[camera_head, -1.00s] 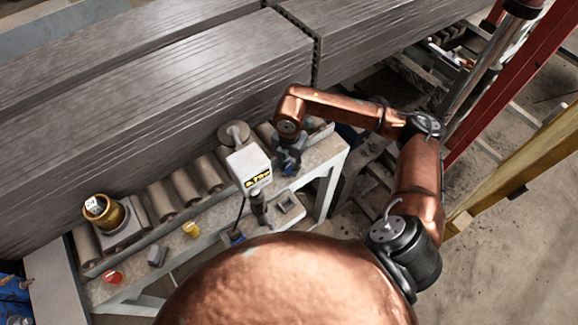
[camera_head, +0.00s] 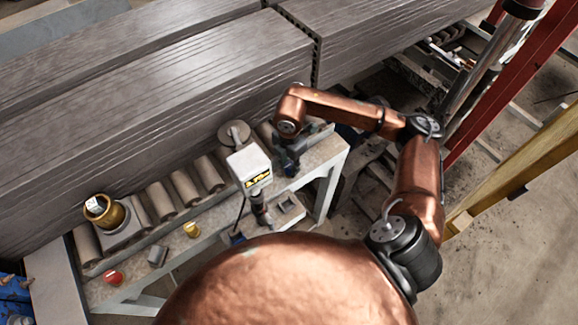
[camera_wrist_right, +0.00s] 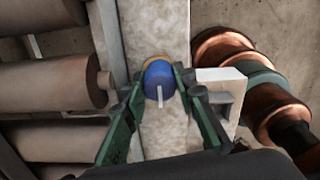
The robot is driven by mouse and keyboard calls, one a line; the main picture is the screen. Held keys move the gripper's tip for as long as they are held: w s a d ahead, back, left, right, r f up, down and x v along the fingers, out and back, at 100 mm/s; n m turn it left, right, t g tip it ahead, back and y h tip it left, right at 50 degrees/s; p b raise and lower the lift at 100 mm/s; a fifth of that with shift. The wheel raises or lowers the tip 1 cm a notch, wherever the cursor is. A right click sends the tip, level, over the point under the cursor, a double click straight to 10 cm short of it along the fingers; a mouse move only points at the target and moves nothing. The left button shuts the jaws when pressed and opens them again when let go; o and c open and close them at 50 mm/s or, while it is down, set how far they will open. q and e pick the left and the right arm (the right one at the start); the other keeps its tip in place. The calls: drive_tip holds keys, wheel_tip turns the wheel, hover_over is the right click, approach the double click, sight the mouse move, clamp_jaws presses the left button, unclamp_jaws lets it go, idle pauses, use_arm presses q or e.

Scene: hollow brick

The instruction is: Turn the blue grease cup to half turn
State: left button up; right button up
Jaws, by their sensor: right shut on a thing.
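The blue grease cup (camera_wrist_right: 160,80) shows in the right wrist view, on a pale, worn bench surface, with a yellowish rim behind it. A short white mark on the cup points toward the bottom of the picture. My right gripper (camera_wrist_right: 160,79) has its green fingers on either side of the cup and is shut on it. In the head view my right gripper (camera_head: 288,164) points down at the right end of the bench and hides most of the cup. My left gripper is not in view.
A white box with a yellow label (camera_head: 249,166) stands left of my right gripper. Large grey bricks (camera_head: 170,105) lie behind.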

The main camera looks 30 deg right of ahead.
sight(289, 165)
drive_tip(key=o, duration=0.8)
drive_tip(key=shift+w+d+r, duration=0.1)
drive_tip(key=shift+w+r, duration=0.05)
drive_tip(key=shift+r, duration=0.05)
drive_tip(key=shift+o, duration=0.5)
drive_tip(key=shift+f, duration=0.1)
wheel_tip(289, 165, up, 12)
